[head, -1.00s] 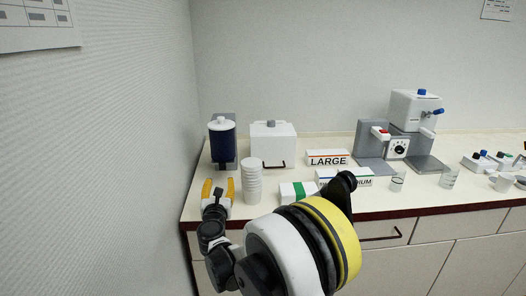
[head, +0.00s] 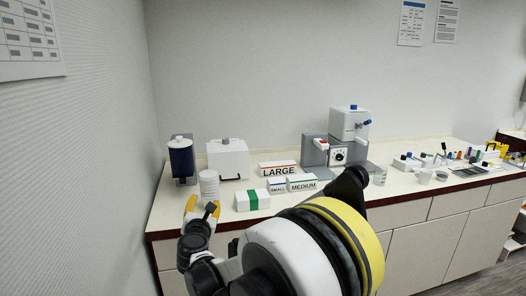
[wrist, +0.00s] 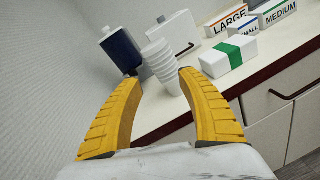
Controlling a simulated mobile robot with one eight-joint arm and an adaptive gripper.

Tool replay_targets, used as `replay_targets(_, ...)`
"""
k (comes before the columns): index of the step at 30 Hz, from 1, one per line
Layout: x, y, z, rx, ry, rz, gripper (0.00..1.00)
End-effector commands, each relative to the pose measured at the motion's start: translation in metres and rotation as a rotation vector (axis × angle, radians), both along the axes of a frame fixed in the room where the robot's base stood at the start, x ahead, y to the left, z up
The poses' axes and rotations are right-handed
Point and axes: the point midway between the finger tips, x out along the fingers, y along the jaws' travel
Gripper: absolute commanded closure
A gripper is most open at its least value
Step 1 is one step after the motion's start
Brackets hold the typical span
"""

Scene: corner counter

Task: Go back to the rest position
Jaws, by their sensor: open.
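My gripper (head: 202,209) is at the left end of the counter, in front of a stack of white cups (head: 209,186). In the wrist view, its yellow fingers (wrist: 158,85) are spread apart with nothing between them. The cup stack (wrist: 163,62) shows beyond the fingertips, upright on the counter and apart from them as far as I can tell. My arm fills the lower middle of the head view and hides part of the counter front.
On the counter (head: 415,189) stand a dark blue dispenser (head: 181,160), a white box (head: 228,160), a green-striped box (head: 252,200), a LARGE box (head: 279,169), a MEDIUM box (head: 302,183) and a grey-white machine (head: 348,125). The wall is close on the left.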

Motion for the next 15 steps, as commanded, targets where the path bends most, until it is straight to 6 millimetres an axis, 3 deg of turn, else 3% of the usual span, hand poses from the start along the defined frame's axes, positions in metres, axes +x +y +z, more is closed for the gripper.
replay_targets(8,-0.016,-0.117,0.044,0.399,0.146,-0.207,0.53)
replay_targets(11,-0.041,-0.178,0.059,0.635,0.213,-0.335,0.53)
replay_targets(15,-0.096,-0.261,0.069,1.003,0.291,-0.542,0.53)
